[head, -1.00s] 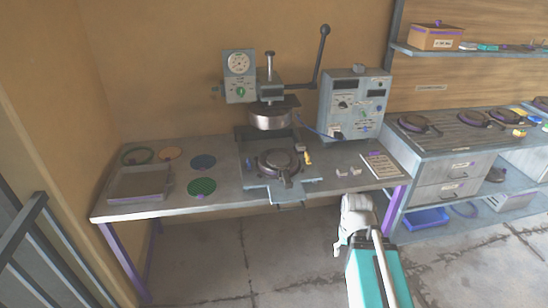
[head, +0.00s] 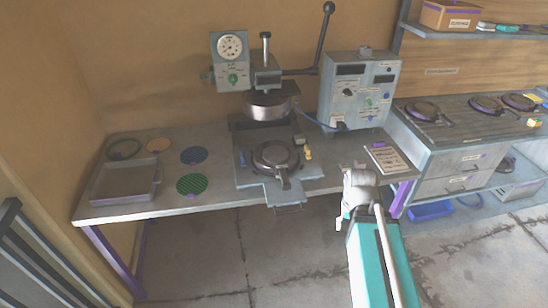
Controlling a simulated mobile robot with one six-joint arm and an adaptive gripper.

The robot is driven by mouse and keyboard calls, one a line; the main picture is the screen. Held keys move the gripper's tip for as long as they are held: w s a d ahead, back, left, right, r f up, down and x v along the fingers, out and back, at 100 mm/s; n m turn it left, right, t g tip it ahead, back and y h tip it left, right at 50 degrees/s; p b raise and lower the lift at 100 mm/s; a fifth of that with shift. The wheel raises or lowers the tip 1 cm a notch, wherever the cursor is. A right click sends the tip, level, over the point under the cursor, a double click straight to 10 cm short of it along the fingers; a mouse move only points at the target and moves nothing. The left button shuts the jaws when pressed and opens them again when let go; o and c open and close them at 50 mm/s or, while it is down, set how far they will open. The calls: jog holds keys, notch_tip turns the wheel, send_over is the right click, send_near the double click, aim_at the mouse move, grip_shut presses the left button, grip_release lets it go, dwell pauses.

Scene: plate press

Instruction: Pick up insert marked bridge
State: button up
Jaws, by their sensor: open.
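No marking that reads "bridge" can be made out, so I cannot tell which piece is that insert. Flat round pieces lie on the left of the bench: a green ring (head: 124,149), a tan disc (head: 158,145), a blue disc (head: 193,155) and a striped green disc (head: 192,184). The small pale pieces right of the press are now mostly or wholly hidden by my arm's end. My gripper (head: 354,170) is open at the bench's front right, over or just before its edge. Its fingers are small and hard to make out.
The press (head: 268,106) stands mid-bench with a round, handled plate (head: 276,157) below its head. A grey control box (head: 358,92) stands behind my gripper. A tray (head: 125,182) is at left, a printed sheet (head: 388,158) at right.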

jog(key=shift+o, duration=0.3)
jog(key=shift+o, duration=0.7)
notch_tip(320, 180, up, 10)
jog(key=m+t+p, duration=0.2)
jog(key=m+p, duration=0.8)
jog(key=m, duration=0.2)
send_over(287, 168)
jog(key=s, duration=0.2)
jog(key=shift+s+a+r, duration=0.1)
jog(key=shift+a+r, duration=0.05)
jog(key=f+b, duration=0.2)
jog(key=w+f+b, duration=0.1)
jog(key=f+b, duration=0.5)
jog(key=shift+w+f, duration=0.15)
jog(key=shift+w, duration=0.05)
jog(key=shift+f+b, duration=0.1)
jog(key=shift+b, duration=0.2)
